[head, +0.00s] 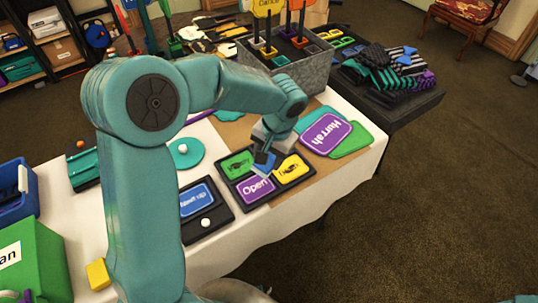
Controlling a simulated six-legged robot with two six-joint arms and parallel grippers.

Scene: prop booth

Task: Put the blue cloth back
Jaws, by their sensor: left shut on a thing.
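My left gripper (264,164) is shut on a small blue piece (263,185), low over a black tray (250,207). The piece is partly hidden by the fingers; I cannot tell whether it is cloth or touches the tray. The tray holds a green card (237,164), a yellow card (292,168) and a purple "Open" card (255,188). My right gripper is not in view.
A blue "Next up" card (196,199) lies left of the tray. A purple "Hurrah" sign (325,133) lies to its right. A grey bin (288,80) stands behind. Folded fabrics (385,75) lie on a dark side table. A green box (35,255) is front left.

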